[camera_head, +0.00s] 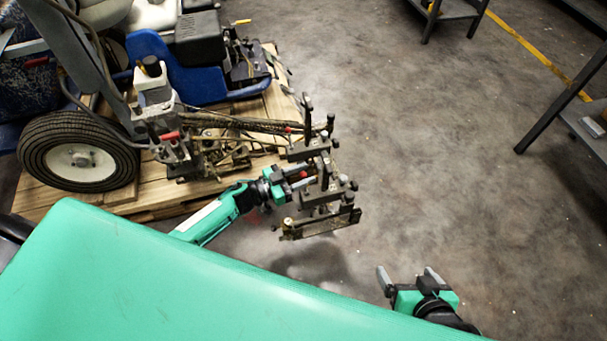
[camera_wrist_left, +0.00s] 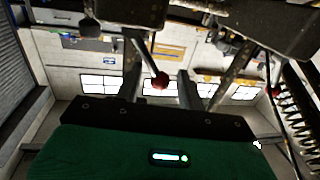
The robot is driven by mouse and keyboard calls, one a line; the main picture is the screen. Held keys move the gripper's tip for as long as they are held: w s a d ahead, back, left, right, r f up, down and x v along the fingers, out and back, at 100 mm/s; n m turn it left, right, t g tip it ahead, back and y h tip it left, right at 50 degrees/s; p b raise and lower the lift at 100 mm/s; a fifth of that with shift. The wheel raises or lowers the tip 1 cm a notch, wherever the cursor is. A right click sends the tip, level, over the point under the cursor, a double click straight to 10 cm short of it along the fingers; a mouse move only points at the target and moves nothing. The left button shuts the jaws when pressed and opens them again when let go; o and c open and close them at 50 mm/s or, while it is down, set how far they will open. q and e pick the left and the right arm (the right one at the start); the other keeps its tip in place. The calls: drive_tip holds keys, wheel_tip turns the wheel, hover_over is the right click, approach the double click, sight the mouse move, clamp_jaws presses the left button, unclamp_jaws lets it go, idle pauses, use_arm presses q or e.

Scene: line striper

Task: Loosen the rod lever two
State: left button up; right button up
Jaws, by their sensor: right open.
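The line striper's rod assembly (camera_head: 322,196), with dark clamps and bars, sticks out over the floor in the head view. A thin lever with a red ball knob (camera_wrist_left: 160,81) hangs down from the dark clamps in the left wrist view. My left gripper (camera_head: 302,179) is at the assembly. In the wrist view its two fingers (camera_wrist_left: 160,92) stand apart on either side of the knob, with a gap on both sides. I cannot tell whether this lever is number two. My right gripper (camera_head: 409,277) is open and empty, low over the floor, away from the machine.
The striper's large black wheel (camera_head: 78,152) and blue body part (camera_head: 165,65) rest on a wooden pallet (camera_head: 125,196). A coil spring (camera_wrist_left: 298,105) shows at the right of the wrist view. The grey floor (camera_head: 450,150) right of the machine is clear up to metal tables.

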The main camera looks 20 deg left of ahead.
use_arm(q)
drive_tip(key=shift+w+d, duration=0.2)
clamp_jaws()
